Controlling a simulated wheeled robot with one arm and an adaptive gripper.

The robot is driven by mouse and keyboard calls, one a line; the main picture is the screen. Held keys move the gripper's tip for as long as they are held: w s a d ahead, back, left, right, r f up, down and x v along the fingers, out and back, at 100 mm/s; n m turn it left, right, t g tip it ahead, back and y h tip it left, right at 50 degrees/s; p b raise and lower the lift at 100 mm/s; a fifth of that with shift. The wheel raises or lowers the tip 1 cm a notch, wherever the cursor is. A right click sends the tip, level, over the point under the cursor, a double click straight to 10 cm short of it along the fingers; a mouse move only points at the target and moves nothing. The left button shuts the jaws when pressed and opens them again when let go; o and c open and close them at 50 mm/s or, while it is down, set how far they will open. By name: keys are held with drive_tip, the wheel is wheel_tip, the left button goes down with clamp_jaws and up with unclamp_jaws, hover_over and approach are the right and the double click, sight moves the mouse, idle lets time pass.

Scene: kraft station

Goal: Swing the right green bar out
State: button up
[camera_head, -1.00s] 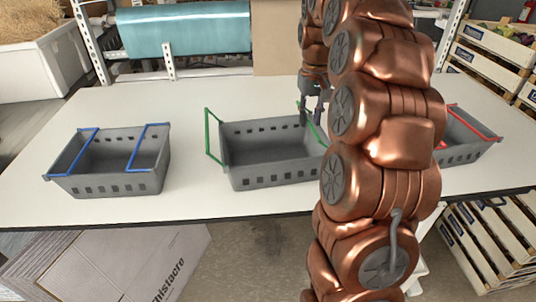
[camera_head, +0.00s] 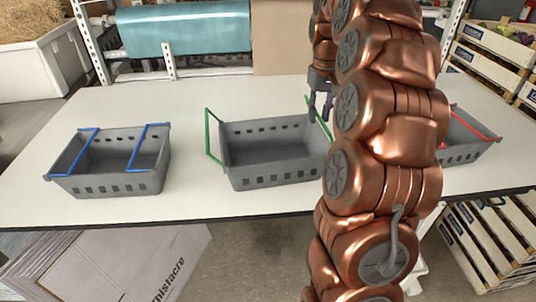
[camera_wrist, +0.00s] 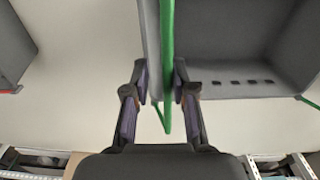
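The grey crate with green bars (camera_head: 275,172) stands mid-table. Its left green bar (camera_head: 208,140) is tilted up and out past the left end. The right green bar (camera_head: 324,127) stands at the right end, leaning right, partly hidden by my arm. My gripper (camera_head: 320,116) points down at this bar's far end. In the wrist view, the right green bar (camera_wrist: 167,70) runs between the fingers of my gripper (camera_wrist: 160,72), beside the crate's end wall (camera_wrist: 151,25). The fingers are apart, with a gap visible; the right finger is very near or touching the bar.
A grey crate with blue bars (camera_head: 110,184) stands at left, its bars lying across the top. A grey crate with red bars (camera_head: 465,152) stands at right, partly behind my arm. The white table (camera_head: 240,98) is clear between the crates.

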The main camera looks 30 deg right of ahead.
drive_tip(key=shift+s+d+r, duration=0.1)
drive_tip(key=shift+s+d, duration=0.1)
drive_tip(key=shift+d, duration=0.55)
drive_tip(key=shift+s+d, duration=0.2)
drive_tip(key=shift+d, duration=0.35)
drive_tip(key=shift+s+d, duration=0.2)
drive_tip(key=shift+d, duration=0.3)
wheel_tip(320, 180, up, 8)
drive_tip(key=a+p, duration=0.1)
drive_tip(key=p, duration=0.2)
drive_tip(key=shift+w+p, duration=0.2)
drive_tip(key=shift+p, duration=0.1)
idle(0.7)
idle(0.4)
